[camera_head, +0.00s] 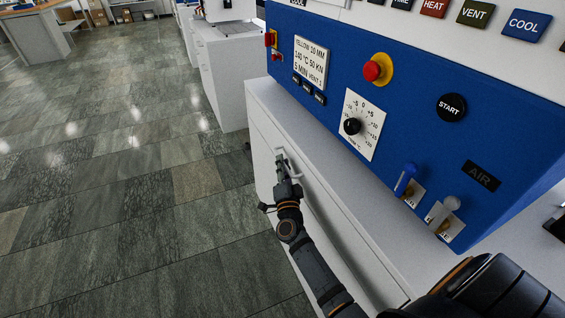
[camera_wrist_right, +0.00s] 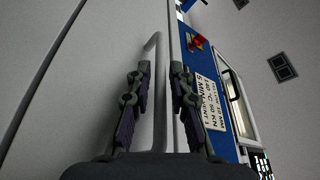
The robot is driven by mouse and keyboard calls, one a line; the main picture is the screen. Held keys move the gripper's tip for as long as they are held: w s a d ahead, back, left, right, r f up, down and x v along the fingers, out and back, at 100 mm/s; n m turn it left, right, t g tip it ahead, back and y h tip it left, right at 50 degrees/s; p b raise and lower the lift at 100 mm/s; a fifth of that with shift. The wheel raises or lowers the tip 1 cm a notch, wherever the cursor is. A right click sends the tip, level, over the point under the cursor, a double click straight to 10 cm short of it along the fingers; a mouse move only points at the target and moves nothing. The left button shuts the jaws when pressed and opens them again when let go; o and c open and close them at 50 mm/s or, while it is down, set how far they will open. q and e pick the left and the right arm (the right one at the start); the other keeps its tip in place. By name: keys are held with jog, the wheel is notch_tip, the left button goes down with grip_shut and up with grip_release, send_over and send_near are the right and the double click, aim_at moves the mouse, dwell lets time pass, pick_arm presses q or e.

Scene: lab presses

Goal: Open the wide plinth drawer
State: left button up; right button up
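The wide drawer (camera_head: 328,212) is in the white plinth under the blue press, and its front looks flush with the plinth. Its pale bar handle (camera_head: 281,157) is partly covered by my right gripper (camera_head: 285,172), which is at the drawer front. In the right wrist view, the handle (camera_wrist_right: 158,75) runs between the two spread fingers of my right gripper (camera_wrist_right: 160,92). Gaps show on both sides of the bar, so the fingers are open around it; contact cannot be seen. My left gripper is not in view.
The blue press panel (camera_head: 425,100) above the plinth carries a red button (camera_head: 372,71), a dial (camera_head: 352,126) and a blue lever (camera_head: 405,178). Another white cabinet (camera_head: 222,75) stands further back. The tiled floor (camera_head: 120,190) in front of the drawer is clear.

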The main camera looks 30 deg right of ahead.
jog(key=shift+w+d+r, duration=0.1)
jog(key=shift+w+d, duration=0.15)
jog(key=shift+w, duration=0.2)
grip_shut()
